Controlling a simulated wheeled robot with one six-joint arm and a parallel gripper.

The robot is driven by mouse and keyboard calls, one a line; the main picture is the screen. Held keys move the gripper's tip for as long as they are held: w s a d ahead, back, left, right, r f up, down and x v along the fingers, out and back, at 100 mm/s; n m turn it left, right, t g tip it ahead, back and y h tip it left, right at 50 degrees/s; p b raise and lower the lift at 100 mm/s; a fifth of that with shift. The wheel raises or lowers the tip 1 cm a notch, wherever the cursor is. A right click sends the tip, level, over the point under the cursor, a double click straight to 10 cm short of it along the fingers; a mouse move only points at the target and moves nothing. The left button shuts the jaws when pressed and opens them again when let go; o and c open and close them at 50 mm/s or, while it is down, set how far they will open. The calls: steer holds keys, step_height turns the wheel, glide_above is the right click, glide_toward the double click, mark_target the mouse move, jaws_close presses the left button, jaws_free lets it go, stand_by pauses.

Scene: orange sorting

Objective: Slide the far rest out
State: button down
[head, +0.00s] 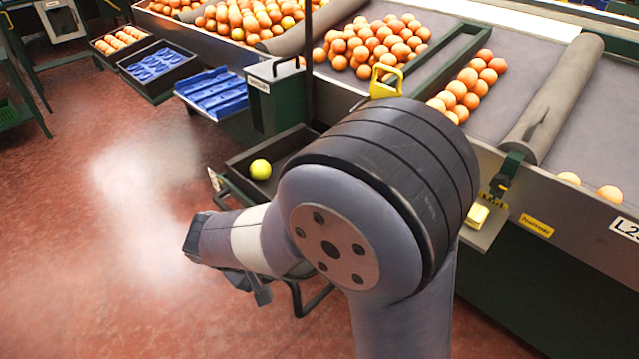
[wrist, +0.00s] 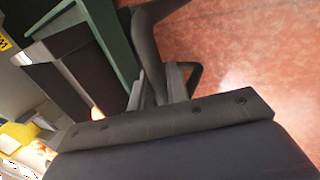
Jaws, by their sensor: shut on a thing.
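My gripper (head: 262,290) is low at the front of the sorting line, seen past my large arm joint. It is shut on a dark bar handle (head: 318,301), whose bent loop shows just right of the fingers. In the wrist view my gripper (wrist: 168,84) has its fingers around the dark handle (wrist: 192,78), in front of a green frame edge (wrist: 113,40). The handle appears to belong to the rest, but my arm hides most of that area, so I cannot tell how far out it stands.
A dark tray (head: 236,160) holding a yellow-green fruit (head: 260,169) stands just behind my gripper. Blue trays (head: 212,92) are at the left. Oranges (head: 375,45) lie on the sloped belt above. The red floor (head: 110,250) at the left is clear.

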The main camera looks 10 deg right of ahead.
steer(key=shift+s+a, duration=0.6)
steer(key=shift+a, duration=0.35)
steer(key=shift+s+a, duration=0.6)
steer(key=shift+a, duration=0.3)
steer(key=c, duration=1)
jaws_free()
step_height(320, 180, up, 7)
steer(key=p, duration=0.6)
steer(key=shift+d, duration=0.1)
step_height(320, 180, down, 7)
steer(key=b, duration=0.6)
